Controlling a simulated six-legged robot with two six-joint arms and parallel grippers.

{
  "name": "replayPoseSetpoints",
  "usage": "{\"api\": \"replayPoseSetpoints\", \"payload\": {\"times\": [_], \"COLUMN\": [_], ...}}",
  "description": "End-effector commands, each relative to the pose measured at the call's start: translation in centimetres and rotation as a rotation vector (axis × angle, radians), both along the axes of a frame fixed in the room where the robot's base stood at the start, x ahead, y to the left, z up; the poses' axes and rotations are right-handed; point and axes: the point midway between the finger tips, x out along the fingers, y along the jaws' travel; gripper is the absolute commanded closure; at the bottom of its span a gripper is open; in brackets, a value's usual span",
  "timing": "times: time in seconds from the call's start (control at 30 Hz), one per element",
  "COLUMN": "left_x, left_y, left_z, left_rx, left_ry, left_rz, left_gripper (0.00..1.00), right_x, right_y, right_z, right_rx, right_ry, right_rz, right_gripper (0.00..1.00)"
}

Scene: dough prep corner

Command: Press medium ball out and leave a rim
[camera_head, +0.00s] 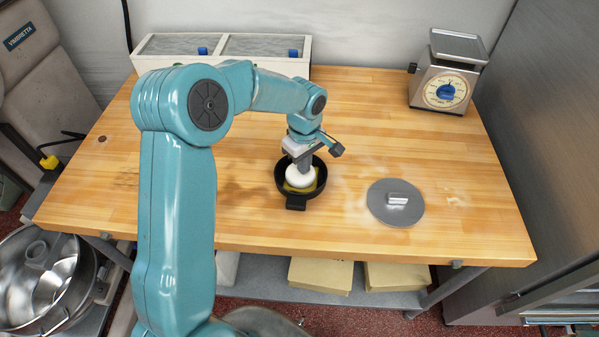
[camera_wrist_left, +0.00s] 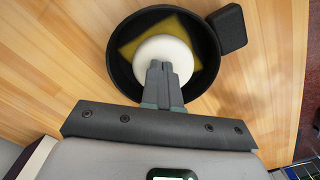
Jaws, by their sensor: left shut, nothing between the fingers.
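A white dough ball (camera_head: 299,178) sits in a round black pan (camera_head: 281,185) near the middle of the wooden table. A yellow square sheet (camera_wrist_left: 138,36) lies under the dough inside the pan. My left gripper (camera_head: 303,164) is shut and points down over the dough. In the left wrist view the closed fingertips (camera_wrist_left: 160,68) overlap the near part of the dough (camera_wrist_left: 165,48), and I cannot tell whether they touch it. The pan's short handle (camera_head: 296,201) points to the table's front edge. My right gripper does not show.
A round grey metal disc with a handle (camera_head: 395,213) lies right of the pan amid flour traces. A dial scale (camera_head: 447,80) stands at the back right. A white two-part bin (camera_head: 226,47) stands at the back left. Wood around the pan (camera_head: 370,130) is clear.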

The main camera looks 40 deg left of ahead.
Motion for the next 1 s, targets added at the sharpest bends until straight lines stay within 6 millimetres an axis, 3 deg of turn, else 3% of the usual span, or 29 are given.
{"api": "replayPoseSetpoints", "payload": {"times": [0.57, 1.0], "left_x": [0.0, 0.0], "left_y": [0.0, 0.0], "left_z": [0.0, 3.1], "left_rx": [0.0, 0.0], "left_ry": [0.0, 0.0], "left_rz": [0.0, 0.0], "left_gripper": [1.0, 1.0], "right_x": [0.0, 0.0], "right_y": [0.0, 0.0], "right_z": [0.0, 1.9], "right_rx": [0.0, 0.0], "right_ry": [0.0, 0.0], "right_rz": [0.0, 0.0], "right_gripper": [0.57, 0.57]}}
